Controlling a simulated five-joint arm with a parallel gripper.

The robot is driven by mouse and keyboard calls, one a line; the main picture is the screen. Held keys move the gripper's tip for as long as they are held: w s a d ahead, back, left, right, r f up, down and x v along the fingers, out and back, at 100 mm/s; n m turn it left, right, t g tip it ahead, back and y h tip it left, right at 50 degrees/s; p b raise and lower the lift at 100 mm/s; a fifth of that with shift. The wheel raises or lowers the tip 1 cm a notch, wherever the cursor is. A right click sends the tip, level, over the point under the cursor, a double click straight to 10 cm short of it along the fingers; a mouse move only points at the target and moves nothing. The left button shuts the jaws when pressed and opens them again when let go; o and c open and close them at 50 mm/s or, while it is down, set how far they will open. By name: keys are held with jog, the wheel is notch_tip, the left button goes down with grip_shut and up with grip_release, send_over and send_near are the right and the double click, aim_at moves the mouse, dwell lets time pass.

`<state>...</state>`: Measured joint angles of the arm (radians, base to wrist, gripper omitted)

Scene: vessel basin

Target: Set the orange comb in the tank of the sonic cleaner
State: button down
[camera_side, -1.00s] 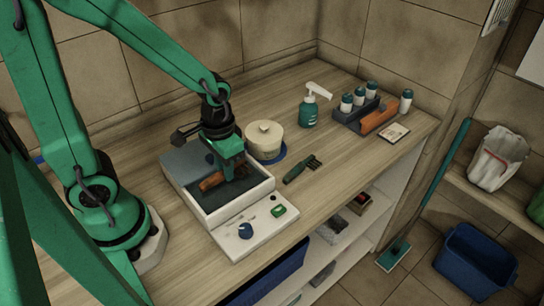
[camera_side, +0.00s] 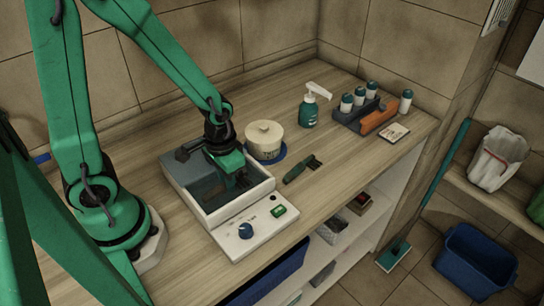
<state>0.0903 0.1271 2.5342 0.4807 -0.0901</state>
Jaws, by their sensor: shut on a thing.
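The sonic cleaner (camera_side: 240,210) is a white box with an open, dark tank, a blue knob and a green display on its front panel. My gripper (camera_side: 233,184) reaches down into the tank and is shut on the orange comb (camera_side: 210,191). The comb looks dim and brownish, low inside the tank walls, partly hidden by my gripper. I cannot tell whether it touches the tank floor.
A cream lidded pot (camera_side: 264,139) on a blue mat stands just behind the cleaner. A dark green brush (camera_side: 302,170) lies to its right. The counter's middle right is clear.

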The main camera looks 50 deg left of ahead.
jog(key=c, duration=1.6)
grip_release()
jog(key=shift+r, duration=0.2)
jog(key=shift+r, duration=5.95)
jog(key=shift+r, duration=0.1)
jog(key=shift+s+a+r+t, duration=0.45)
jog(key=shift+r+t, duration=0.5)
jog(key=shift+r, duration=0.55)
jog(key=shift+s+a+r+t, duration=0.3)
jog(key=shift+s+r+t, duration=0.45)
jog(key=shift+r, duration=0.75)
jog(key=shift+s+a+r+t, duration=0.35)
jog(key=shift+r+t, duration=0.75)
jog(key=shift+r, duration=0.4)
